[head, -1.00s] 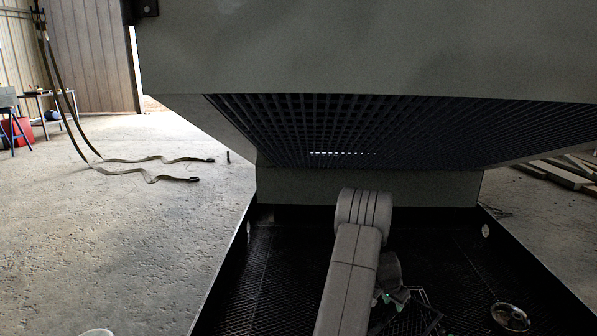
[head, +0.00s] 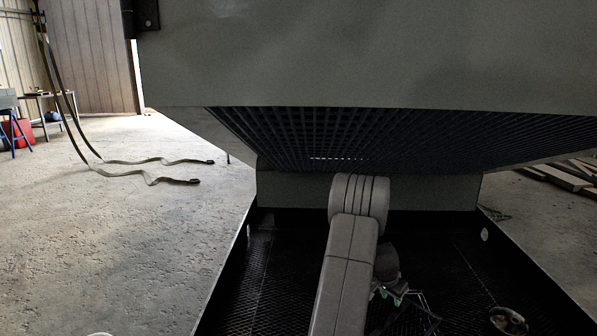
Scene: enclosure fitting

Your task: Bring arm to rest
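My arm shows in the head view, its grey link rising from the bottom edge to a ribbed joint, below the large grey enclosure (head: 370,55). My gripper (head: 405,296) seems to be the thin dark structure with small green parts right of the link, low over the black mesh floor. It is partly hidden by the arm, and its fingers are too dark and small to read. I see nothing held in it.
The enclosure's dark grated underside (head: 400,135) hangs over the arm. A black mesh tray (head: 240,290) with raised sides lies below. A round metal fitting (head: 508,320) lies at its right. Straps (head: 150,163) lie on the open concrete floor at left; planks (head: 565,178) lie at right.

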